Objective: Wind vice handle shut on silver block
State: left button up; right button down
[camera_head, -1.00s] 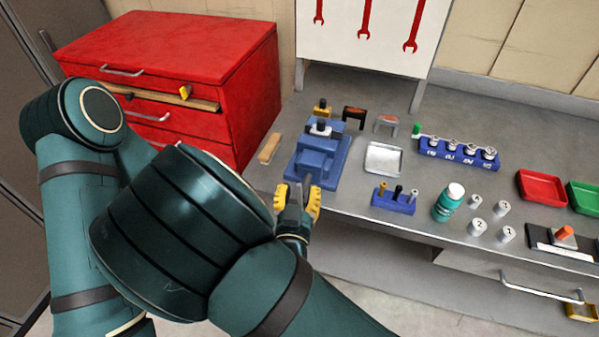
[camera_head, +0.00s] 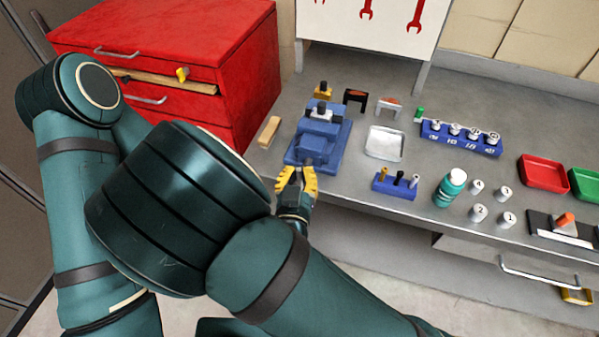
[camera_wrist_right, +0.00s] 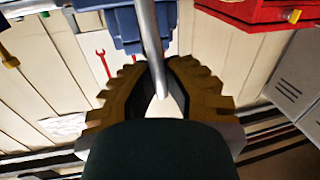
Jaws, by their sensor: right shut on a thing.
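The blue vice (camera_head: 334,147) stands on the grey bench near its front edge. A small silver block (camera_head: 322,113) appears to sit between its dark jaws; the contact is too small to tell. My right gripper (camera_head: 298,180), with yellow fingers, is at the front of the vice. In the right wrist view, its fingers (camera_wrist_right: 158,85) are shut around the silver vice handle (camera_wrist_right: 149,35), which runs up toward the blue vice body (camera_wrist_right: 122,18). The handle is mostly hidden in the head view. My left gripper is not in view.
A wooden piece (camera_head: 270,131) lies left of the vice, by the red drawer cabinet (camera_head: 235,90). A silver tray (camera_head: 384,143) and a blue tool holder (camera_head: 394,188) are to the right. Farther right are a teal bottle (camera_head: 449,188), small weights and a red tray (camera_head: 544,173).

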jog(key=shift+n, duration=0.4)
jog(key=shift+a, duration=0.1)
jog(key=c, duration=1)
grip_release()
jog(key=shift+r, duration=5)
